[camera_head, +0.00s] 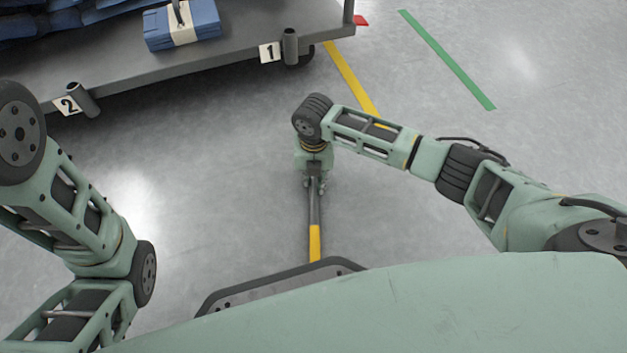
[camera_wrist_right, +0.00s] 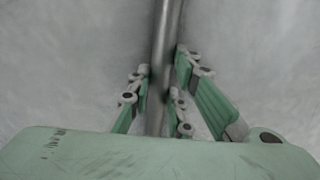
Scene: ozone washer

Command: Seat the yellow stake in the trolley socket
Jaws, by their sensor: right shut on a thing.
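The stake (camera_head: 314,238) is a grey metal rod with a yellow section toward my base. My right gripper (camera_head: 314,186) is shut on its grey part, above the floor in front of my base. In the right wrist view the grey rod (camera_wrist_right: 166,60) runs between the fingers of the right gripper (camera_wrist_right: 160,95). The stake's near end is hidden behind my base. The trolley (camera_head: 180,65) stands at the upper left. It has a tube socket by label 1 (camera_head: 290,45) and another by label 2 (camera_head: 82,100). My left arm is at the left; its gripper is out of view.
Blue folded packs (camera_head: 183,25) with a pale band lie on the trolley deck. A trolley post rises right of socket 1. Yellow (camera_head: 350,80) and green (camera_head: 447,60) floor lines run at the upper right. The grey floor (camera_head: 220,160) between trolley and base is clear.

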